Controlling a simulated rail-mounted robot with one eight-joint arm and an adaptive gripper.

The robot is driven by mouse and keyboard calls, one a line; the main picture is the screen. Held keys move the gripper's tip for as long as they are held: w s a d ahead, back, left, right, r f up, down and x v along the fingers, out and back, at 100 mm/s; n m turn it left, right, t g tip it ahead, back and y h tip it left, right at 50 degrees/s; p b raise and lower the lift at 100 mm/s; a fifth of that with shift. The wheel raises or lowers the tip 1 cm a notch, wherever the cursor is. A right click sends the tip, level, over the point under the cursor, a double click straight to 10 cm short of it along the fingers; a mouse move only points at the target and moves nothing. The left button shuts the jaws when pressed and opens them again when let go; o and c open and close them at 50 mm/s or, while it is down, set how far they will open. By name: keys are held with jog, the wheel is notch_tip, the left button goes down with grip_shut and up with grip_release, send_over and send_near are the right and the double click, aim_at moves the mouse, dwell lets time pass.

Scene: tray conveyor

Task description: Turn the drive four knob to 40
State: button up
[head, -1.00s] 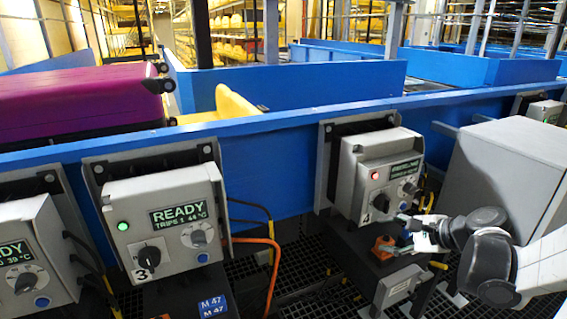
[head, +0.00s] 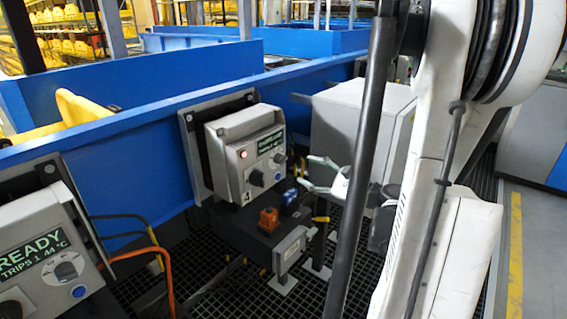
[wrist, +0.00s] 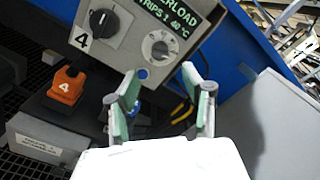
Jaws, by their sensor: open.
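The drive four control box (head: 238,140) is grey, with a lit red lamp (head: 243,154) and a green-text display reading overload. Its black knob (wrist: 103,23) is beside the label 4, upper left in the wrist view. A smaller grey dial knob (wrist: 160,47) with a round scale is below the display; it also shows in the head view (head: 279,158). The scale numbers are too small to read. My gripper (wrist: 158,75) is open and empty, its green-padded fingers just below the grey dial, apart from it. In the head view my gripper (head: 308,172) is right of the box.
An orange block (wrist: 66,86) marked 4 sits below the box. A large plain grey cabinet (head: 350,115) stands close on the right. The drive three box (head: 40,250) is at the lower left. A blue conveyor wall (head: 140,175) runs behind; dark grating lies below.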

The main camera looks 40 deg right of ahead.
aim_at(285, 161)
jog(key=w, duration=0.3)
jog(key=w+a+b, duration=0.1)
jog(key=w, duration=0.5)
jog(key=shift+w+a+b, duration=0.25)
jog(key=shift+w+b, duration=0.05)
jog(key=shift+b, duration=0.05)
jog(key=shift+c, duration=0.3)
grip_shut()
